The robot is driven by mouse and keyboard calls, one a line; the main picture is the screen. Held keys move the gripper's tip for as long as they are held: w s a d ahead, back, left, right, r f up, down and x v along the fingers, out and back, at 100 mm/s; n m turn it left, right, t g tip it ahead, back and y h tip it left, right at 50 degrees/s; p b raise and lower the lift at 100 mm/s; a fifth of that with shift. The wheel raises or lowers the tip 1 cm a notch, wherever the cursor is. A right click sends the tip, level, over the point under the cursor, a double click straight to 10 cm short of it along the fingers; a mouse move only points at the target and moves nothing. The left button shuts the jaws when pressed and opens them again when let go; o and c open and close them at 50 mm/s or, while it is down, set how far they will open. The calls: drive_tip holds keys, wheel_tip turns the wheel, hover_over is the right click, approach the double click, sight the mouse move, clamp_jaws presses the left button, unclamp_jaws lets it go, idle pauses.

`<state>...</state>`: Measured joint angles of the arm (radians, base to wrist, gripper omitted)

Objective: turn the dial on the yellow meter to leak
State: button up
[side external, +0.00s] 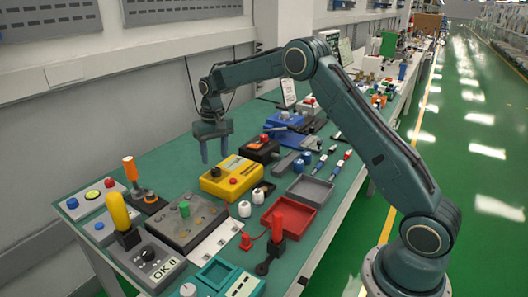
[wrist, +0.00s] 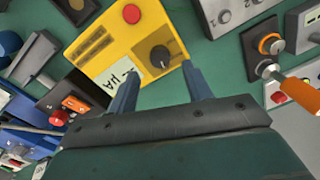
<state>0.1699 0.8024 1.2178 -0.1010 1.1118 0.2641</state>
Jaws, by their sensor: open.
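The yellow meter (side external: 241,170) lies on the green bench below my gripper, and it fills the upper middle of the wrist view (wrist: 95,45). Its black dial (wrist: 160,57) sits near one end, beside a white label (wrist: 119,78) marked "µA". A red button (wrist: 132,14) is on the same face. The markings around the dial are too small to read.
A grey box (side external: 165,225) with a green knob stands in front of the meter. A black box with a red button (side external: 262,145) is behind it. A red tray (side external: 290,215) and white knobs (side external: 245,208) lie to the right. Bare bench shows at the back left.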

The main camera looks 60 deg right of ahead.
sight(218, 169)
wheel_tip(218, 169, up, 9)
drive_tip(key=shift+d, duration=0.25)
drive_tip(key=shift+s, duration=0.1)
idle(0.3)
drive_tip(key=s+a+r+n+t, duration=0.1)
drive_tip(key=s+a+r, duration=0.2)
drive_tip(key=s+r, duration=0.45)
drive_tip(key=s+a+r+n+t, duration=0.15)
drive_tip(key=s+a+r, duration=0.3)
drive_tip(key=s, duration=0.65)
drive_tip(key=s+f+t, duration=0.1)
drive_tip(key=s+f, duration=0.1)
drive_tip(key=s, duration=0.8)
drive_tip(key=s+a+f+n+t, duration=0.1)
drive_tip(key=s+f+t, duration=0.1)
drive_tip(key=s, duration=0.9)
drive_tip(key=shift+a+f+h, duration=0.15)
drive_tip(key=shift+f+h, duration=0.15)
drive_tip(key=shift+f, duration=0.2)
